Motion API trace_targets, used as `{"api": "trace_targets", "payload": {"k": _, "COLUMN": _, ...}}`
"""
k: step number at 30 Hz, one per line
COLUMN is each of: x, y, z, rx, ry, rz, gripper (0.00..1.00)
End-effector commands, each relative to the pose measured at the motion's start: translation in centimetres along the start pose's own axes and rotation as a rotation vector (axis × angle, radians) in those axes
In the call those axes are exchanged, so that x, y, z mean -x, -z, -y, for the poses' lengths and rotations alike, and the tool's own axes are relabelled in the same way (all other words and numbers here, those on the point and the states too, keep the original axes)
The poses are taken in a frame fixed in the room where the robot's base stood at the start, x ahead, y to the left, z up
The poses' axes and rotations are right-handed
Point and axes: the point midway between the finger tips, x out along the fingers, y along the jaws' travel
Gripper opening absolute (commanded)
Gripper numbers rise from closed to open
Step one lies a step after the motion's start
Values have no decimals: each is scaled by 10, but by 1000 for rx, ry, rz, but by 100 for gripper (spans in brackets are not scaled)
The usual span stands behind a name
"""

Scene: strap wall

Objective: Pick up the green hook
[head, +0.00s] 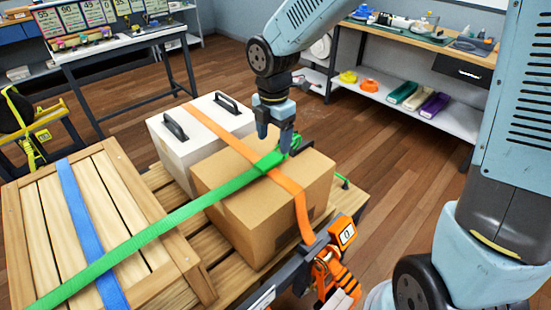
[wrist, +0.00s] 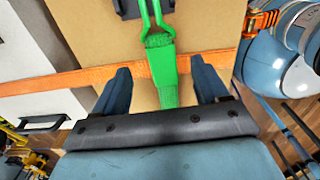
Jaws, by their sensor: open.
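The green hook (wrist: 152,17) is a forked green wire piece at the end of the green strap (wrist: 162,72), lying on the cardboard box beside a dark fitting (wrist: 129,8) in the wrist view. In the head view the green strap (head: 150,232) runs from the lower left over the crate to the box top; the hook end there is partly hidden by my gripper. My gripper (head: 275,142) is open above the box. In the wrist view its fingers (wrist: 163,84) stand either side of the strap, with the hook beyond the fingertips. Whether they touch the strap I cannot tell.
An orange strap (head: 287,187) crosses the cardboard box (head: 245,220) under the green one. A white case (head: 196,128) with black handles stands behind, a wooden crate (head: 100,200) with a blue strap (head: 90,235) at left. An orange ratchet (head: 330,268) is at front right.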

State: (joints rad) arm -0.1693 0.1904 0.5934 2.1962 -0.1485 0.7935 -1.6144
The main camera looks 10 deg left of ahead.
Motion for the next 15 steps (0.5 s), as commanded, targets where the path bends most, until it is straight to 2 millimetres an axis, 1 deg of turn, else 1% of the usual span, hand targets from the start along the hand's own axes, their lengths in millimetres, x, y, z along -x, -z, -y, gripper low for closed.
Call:
{"api": "trace_targets", "payload": {"k": 5, "x": -10, "y": 1, "z": 0, "rx": -1, "ry": 0, "rz": 0, "gripper": 73}}
{"api": "trace_targets", "payload": {"k": 12, "x": -43, "y": 3, "z": 2, "rx": -1, "ry": 2, "rz": -1, "gripper": 73}}
{"api": "trace_targets", "payload": {"k": 15, "x": -51, "y": 3, "z": 2, "rx": -2, "ry": 0, "rz": 0, "gripper": 73}}
